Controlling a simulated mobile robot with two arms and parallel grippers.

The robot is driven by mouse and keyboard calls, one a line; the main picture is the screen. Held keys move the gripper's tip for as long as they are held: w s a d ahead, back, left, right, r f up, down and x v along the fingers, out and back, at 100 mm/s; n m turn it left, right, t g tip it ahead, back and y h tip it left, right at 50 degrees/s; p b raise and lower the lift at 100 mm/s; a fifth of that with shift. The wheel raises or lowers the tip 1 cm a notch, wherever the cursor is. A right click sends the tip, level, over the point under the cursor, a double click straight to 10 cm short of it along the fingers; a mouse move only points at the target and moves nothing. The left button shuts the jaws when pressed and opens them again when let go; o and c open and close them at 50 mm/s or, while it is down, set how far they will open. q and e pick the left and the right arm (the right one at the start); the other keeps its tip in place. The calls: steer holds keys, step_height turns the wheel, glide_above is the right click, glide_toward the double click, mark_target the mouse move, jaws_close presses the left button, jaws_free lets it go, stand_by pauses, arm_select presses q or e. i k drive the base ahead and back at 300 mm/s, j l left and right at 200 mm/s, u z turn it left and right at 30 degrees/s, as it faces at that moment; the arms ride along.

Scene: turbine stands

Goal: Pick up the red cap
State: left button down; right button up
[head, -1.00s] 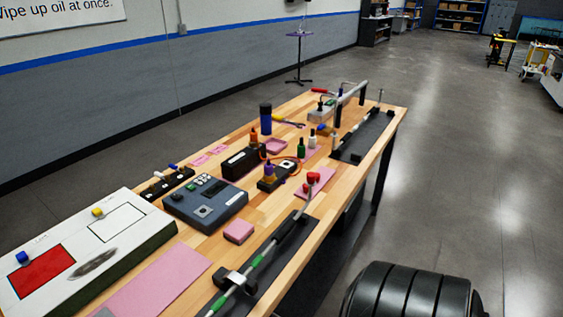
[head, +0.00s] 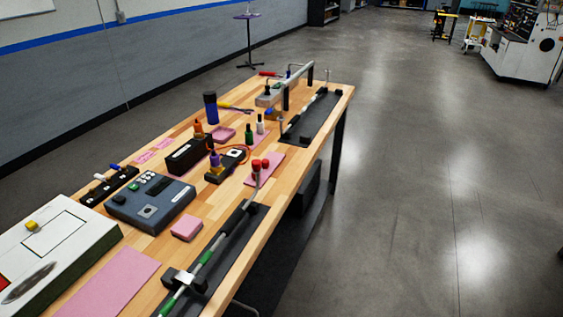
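Two small red caps (head: 256,165) show close together on a pink mat (head: 277,170) near the right-hand edge of the wooden workbench. The upper end of a grey-and-green rod (head: 208,255) comes up just below the caps; I cannot tell whether it touches one. Neither of my grippers is in view.
The bench (head: 180,238) is crowded: a grey-blue device (head: 150,203), a black box (head: 188,155), small bottles (head: 249,133), a blue canister (head: 210,107), and a white panel (head: 60,245). A metal bar fixture (head: 300,80) stands at the far end. The floor (head: 430,200) on the right is clear.

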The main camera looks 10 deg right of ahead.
mark_target(265, 162)
steer(key=z, duration=0.25)
steer(key=u, duration=0.3)
steer(key=i+l+u, duration=0.15)
steer(key=l+u, duration=0.15)
steer(key=i+l+u, duration=0.15)
steer(key=l+u, duration=0.15)
steer(key=i+l+u, duration=0.1)
steer(key=l+u, duration=0.2)
